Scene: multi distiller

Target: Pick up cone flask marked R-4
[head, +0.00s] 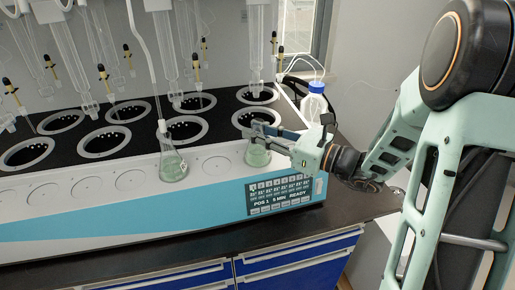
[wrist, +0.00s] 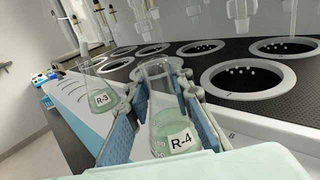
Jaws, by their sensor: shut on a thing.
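The cone flask marked R-4 (wrist: 170,125) is clear glass with pale green liquid and a white label. It stands upright between the two blue-padded fingers of my gripper (wrist: 165,118), which is shut on it. In the head view the flask (head: 257,155) shows at the front ledge of the distiller, partly hidden by my gripper (head: 268,140). I cannot tell whether its base touches the ledge. The flask marked R-3 (wrist: 100,90) stands to the left in the wrist view; in the head view it is the flask (head: 172,160) left of my gripper.
The distiller (head: 120,220) has several round wells with glass tubes hanging above them. A tube from above reaches the R-3 flask's mouth. A bottle with a blue cap (head: 315,103) stands behind my gripper. Blue drawers (head: 295,265) are below the dark counter.

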